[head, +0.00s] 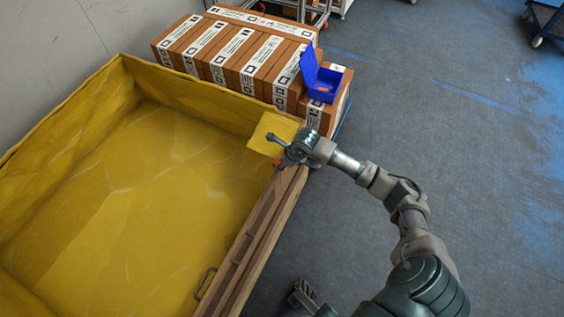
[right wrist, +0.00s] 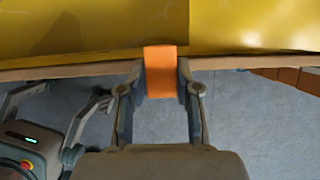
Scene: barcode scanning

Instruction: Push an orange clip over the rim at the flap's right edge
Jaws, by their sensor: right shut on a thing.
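The orange clip (right wrist: 161,72) is between the fingertips of my right gripper (right wrist: 161,84), which is shut on it. In the right wrist view the clip crosses the wooden rim (right wrist: 85,68), its upper end against the yellow liner (right wrist: 80,25); I cannot tell how far down it sits. In the head view my right gripper (head: 283,156) is at the rim by the yellow flap (head: 272,132), at the container's far right corner. Only a speck of the clip (head: 277,163) shows there.
Long brown cartons (head: 235,55) stand behind the container. A metal handle (head: 204,283) is on the near rim. The floor (head: 440,130) to the right is clear.

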